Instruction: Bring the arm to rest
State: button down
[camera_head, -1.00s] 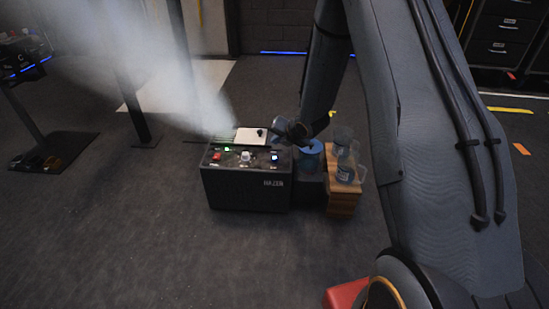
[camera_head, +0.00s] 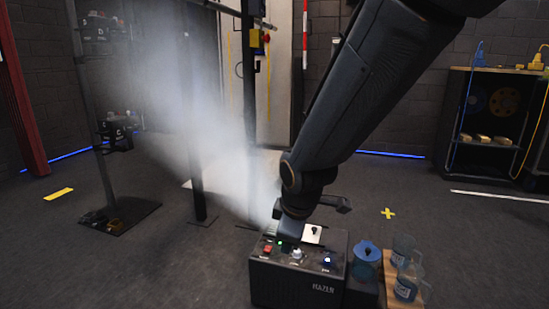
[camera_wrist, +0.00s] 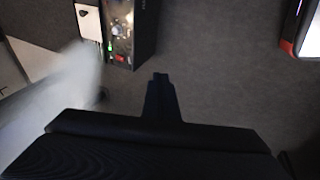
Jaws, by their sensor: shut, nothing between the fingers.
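My arm comes down from the upper right in the head view, and its wrist is in front of the top of a black box labelled HAZER (camera_head: 285,284). My gripper (camera_wrist: 160,77) shows in the wrist view with its fingers together and nothing between them, above bare floor. The box's control panel (camera_wrist: 121,32) lies at the upper left there, apart from the fingertips. The panel has a red button (camera_head: 267,249), a pale knob (camera_head: 297,254), a blue-lit button (camera_head: 326,263) and a green light (camera_head: 280,243). In the head view the fingertips are hard to make out.
A blue lidded jug (camera_head: 366,262) and clear mugs (camera_head: 405,287) on a wooden stand (camera_head: 390,272) are right of the box. White haze drifts up left past dark posts (camera_head: 192,120). A shelf unit (camera_head: 490,115) stands at the back right. Floor at front left is clear.

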jog(key=s+a+r+m+g, duration=0.2)
jog(key=s+r+m, duration=0.15)
jog(key=s, duration=0.95)
jog(key=s+a+r+m+g, duration=0.2)
jog(key=s+m, duration=0.3)
jog(key=s, duration=0.7)
jog(key=d+r+m+p, duration=0.3)
jog(key=d+r+p, duration=0.7)
jog(key=p, duration=0.8)
jog(key=d+r+m+h+p, duration=0.1)
jog(key=d+r+m+p, duration=0.2)
jog(key=d+r+p, duration=0.7)
jog(key=shift+d+r+p, duration=0.15)
jog(key=shift+r+p, duration=3.3)
jog(key=shift+p, duration=0.6)
